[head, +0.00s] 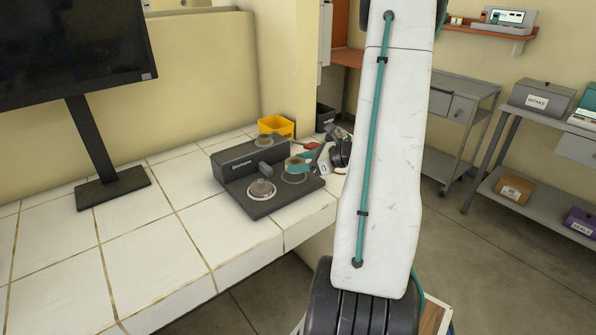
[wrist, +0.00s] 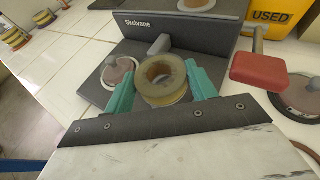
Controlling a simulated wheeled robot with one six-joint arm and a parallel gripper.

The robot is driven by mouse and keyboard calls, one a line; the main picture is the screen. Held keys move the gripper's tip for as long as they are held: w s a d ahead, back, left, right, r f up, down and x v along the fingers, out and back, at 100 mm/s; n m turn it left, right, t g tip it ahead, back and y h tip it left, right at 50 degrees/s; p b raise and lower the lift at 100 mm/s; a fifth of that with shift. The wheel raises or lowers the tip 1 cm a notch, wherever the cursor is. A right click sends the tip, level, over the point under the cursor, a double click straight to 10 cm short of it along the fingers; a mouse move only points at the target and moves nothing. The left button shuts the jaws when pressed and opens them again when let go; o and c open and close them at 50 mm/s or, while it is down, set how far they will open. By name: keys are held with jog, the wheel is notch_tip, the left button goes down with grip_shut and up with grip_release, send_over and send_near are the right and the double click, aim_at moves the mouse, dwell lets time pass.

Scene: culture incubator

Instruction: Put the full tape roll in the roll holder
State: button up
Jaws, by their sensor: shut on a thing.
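My gripper (wrist: 158,90) has teal fingers shut on a tape roll (wrist: 160,71), a yellowish ring with a tan core. In the head view, the gripper (head: 302,163) holds the roll (head: 294,162) over the right part of a dark grey unit marked "Skelvane" (head: 238,165), which looks like the roll holder. A pale round seat (head: 294,178) shows below the roll there; the gap between them is hard to judge. The unit's left seat bears a reddish-brown disc with a grey knob (wrist: 118,71). The wrist view shows the unit's upright back panel (wrist: 180,30) behind the roll.
A red handle (wrist: 258,70) and a round, dark-rimmed knobbed piece (wrist: 302,94) are right of the unit. A yellow bin marked "USED" (wrist: 272,16) stands behind. Several rolls (wrist: 14,37) lie at the far left in the wrist view. The tiled counter (head: 150,240) is clear in front.

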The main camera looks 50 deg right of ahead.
aim_at(298, 177)
jog(key=shift+w+d, duration=0.1)
jog(key=shift+w, duration=0.2)
jog(key=shift+w+d+f, duration=0.1)
jog(key=shift+w+f, duration=0.1)
jog(key=shift+f, duration=0.7)
jog(key=shift+w+d+f, duration=0.1)
jog(key=shift+w+f, duration=0.05)
jog(key=shift+f, duration=0.75)
jog(key=shift+f, duration=0.15)
jog(key=o, duration=1)
